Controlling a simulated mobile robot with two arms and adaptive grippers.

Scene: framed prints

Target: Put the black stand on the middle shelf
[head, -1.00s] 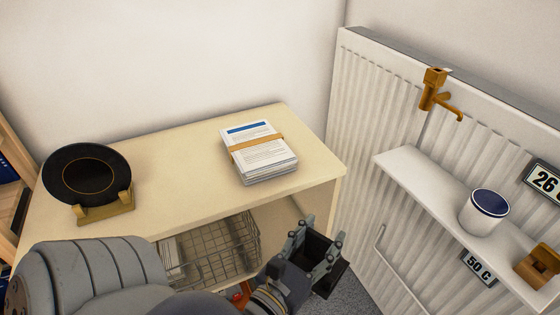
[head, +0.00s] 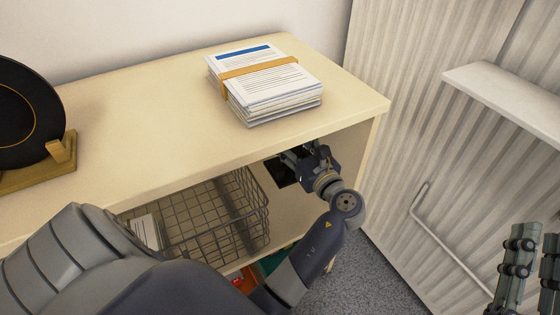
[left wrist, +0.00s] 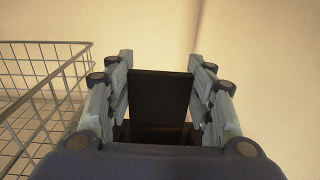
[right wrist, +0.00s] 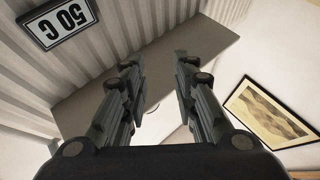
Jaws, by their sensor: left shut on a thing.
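The black stand (head: 283,172) is held in my left gripper (head: 298,156), inside the compartment under the cabinet's top board, to the right of the wire basket. In the left wrist view the stand (left wrist: 160,95) shows as a dark upright panel with a dark base, between the two fingers. The middle shelf (head: 296,212) is the board beneath the basket and my left wrist. I cannot tell whether the stand touches it. My right gripper (right wrist: 158,66) is open and empty; part of it shows at the head view's lower right.
A wire basket (head: 205,215) fills the compartment's left part, close to the stand. The top board holds banded papers (head: 265,85) and a black plate (head: 25,115) on a wooden holder.

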